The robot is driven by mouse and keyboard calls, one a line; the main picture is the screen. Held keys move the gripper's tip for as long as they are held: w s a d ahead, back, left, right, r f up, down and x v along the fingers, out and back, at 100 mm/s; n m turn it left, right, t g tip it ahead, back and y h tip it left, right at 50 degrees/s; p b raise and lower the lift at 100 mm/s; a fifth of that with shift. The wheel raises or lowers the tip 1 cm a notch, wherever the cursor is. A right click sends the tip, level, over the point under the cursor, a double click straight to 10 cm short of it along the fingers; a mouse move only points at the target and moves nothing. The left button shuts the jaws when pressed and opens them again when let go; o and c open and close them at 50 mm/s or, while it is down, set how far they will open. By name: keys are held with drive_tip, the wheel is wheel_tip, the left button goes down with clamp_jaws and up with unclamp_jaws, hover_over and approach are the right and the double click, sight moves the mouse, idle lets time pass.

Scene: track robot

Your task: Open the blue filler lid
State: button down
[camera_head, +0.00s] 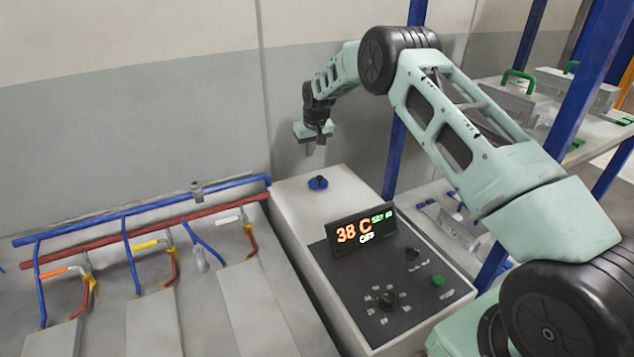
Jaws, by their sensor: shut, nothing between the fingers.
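The blue filler lid (318,183) is a small round blue cap with a raised middle. It sits on the far end of the light grey machine top, behind the display. It looks closed. My gripper (313,152) hangs above the lid, pointing down, with a visible gap between its fingertips and the cap. The fingers look shut and empty. Nothing hides the lid in this view.
The lit display (361,230) stands up in front of the lid. A black control panel (395,285) with knobs and a green button lies nearer. Blue and red pipes (150,222) run on the left. A blue rack post (397,150) stands close on the right.

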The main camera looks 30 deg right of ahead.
drive_tip(key=shift+w+r, duration=0.1)
drive_tip(key=shift+w+r, duration=0.4)
drive_tip(key=shift+w+r, duration=0.1)
drive_tip(key=shift+r, duration=0.1)
idle(0.5)
drive_tip(key=shift+w+r, duration=0.35)
drive_tip(key=c, duration=0.8)
unclamp_jaws()
drive_tip(key=shift+c, duration=0.2)
drive_tip(key=shift+r, duration=0.1)
